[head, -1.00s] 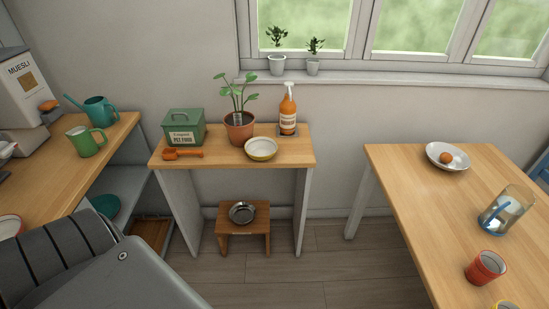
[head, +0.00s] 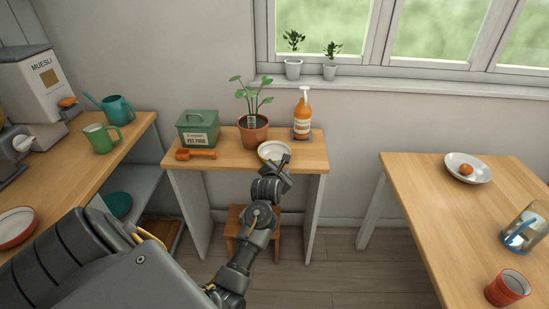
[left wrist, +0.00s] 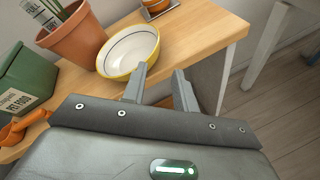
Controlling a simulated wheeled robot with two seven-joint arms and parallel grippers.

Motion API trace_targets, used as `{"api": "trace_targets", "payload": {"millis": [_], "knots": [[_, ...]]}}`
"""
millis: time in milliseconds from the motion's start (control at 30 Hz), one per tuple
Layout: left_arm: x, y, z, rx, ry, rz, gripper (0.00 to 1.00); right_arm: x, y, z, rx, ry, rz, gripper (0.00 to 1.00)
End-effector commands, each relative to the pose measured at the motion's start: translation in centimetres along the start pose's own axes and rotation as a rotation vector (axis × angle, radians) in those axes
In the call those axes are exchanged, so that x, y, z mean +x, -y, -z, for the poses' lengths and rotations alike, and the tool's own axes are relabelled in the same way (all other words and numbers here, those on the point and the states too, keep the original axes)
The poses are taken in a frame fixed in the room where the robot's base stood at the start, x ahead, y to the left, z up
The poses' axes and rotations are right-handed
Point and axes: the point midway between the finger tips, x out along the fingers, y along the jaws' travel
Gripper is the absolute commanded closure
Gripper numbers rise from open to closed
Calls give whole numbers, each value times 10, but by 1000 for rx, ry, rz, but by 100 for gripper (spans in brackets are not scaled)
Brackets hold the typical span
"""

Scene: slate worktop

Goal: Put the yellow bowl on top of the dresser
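The yellow bowl (head: 273,150), pale inside with a yellow outer side, stands upright on the small wooden table in the middle. My left gripper (head: 287,164) is at its near right side in the head view. In the left wrist view the bowl (left wrist: 130,50) is beyond the fingers, and the gripper (left wrist: 160,80) is open with nothing between its fingers. The left finger overlaps the bowl's edge in the picture; I cannot tell whether it touches. My right gripper is in neither view. I see no piece with drawers that is clearly the dresser.
A counter (head: 60,182) is at left, and a table (head: 425,190) with a plate (head: 455,160) is at right.

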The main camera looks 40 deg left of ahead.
Motion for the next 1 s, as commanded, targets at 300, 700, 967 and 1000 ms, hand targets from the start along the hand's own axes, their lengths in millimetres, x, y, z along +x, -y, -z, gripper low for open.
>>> {"api": "trace_targets", "payload": {"millis": [300,700,967,1000], "knots": [[8,-12,-10,-74,13,-17,71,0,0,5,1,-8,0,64],[53,-12,-10,-73,13,-16,71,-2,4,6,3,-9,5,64],[65,-15,-11,-70,12,-17,71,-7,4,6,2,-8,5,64],[71,-16,-11,-68,11,-17,71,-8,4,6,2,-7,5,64]]}}
